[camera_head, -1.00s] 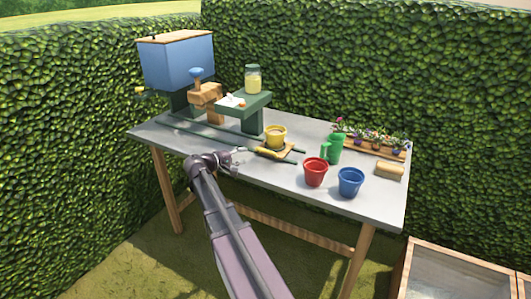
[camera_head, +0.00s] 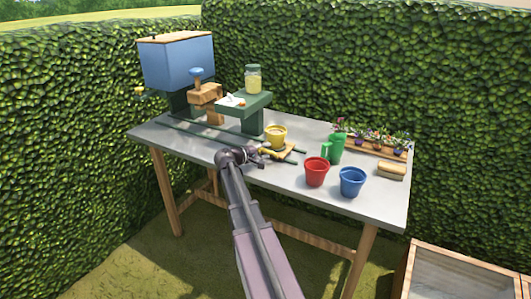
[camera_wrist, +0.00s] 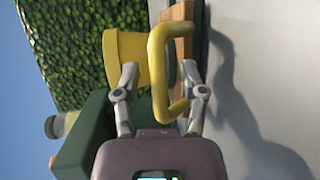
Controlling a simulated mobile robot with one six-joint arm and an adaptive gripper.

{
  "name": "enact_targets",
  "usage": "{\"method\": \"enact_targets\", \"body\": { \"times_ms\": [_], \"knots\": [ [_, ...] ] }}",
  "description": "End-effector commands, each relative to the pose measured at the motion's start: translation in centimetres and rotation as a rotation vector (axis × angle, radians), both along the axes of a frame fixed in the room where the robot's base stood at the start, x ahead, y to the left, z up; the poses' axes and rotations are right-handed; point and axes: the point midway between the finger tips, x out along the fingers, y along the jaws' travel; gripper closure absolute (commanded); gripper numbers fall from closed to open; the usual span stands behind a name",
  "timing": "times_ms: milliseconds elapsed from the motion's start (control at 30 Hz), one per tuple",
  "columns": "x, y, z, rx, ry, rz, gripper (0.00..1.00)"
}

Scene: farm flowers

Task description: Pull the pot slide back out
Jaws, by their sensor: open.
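The pot slide is a small wooden board (camera_head: 289,151) on green rails (camera_head: 212,135) on the table, with a yellow pot (camera_head: 275,137) standing on it. In the wrist view a yellow loop handle (camera_wrist: 158,62) lies between the fingers of my gripper (camera_wrist: 160,80). The fingers are apart and not closed on it. The yellow pot (camera_wrist: 118,58) and the slide's wooden edge (camera_wrist: 181,55) show just beyond the handle.
A blue hopper (camera_head: 178,66) and a green stand (camera_head: 243,104) with a glass jar (camera_head: 253,79) are at the left and back. A red pot (camera_head: 316,171), a blue pot (camera_head: 351,182) and a green watering can (camera_head: 335,148) stand to the right. Bare tabletop lies in front.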

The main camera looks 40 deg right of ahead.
Motion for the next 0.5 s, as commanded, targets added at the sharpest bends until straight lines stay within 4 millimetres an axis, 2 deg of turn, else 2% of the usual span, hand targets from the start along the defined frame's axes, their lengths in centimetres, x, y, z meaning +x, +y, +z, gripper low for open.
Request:
{"method": "enact_targets", "body": {
  "times_ms": [233,267,433,500],
  "knots": [
    [-0.02,-0.06,0.00,0.000,0.000,0.000,0.46],
    [-0.02,-0.06,0.00,0.000,0.000,-0.001,0.49],
    [-0.04,-0.07,0.00,0.000,0.000,-0.001,1.00],
    [-0.04,-0.07,0.00,0.000,0.000,-0.001,1.00]
  ]
}}
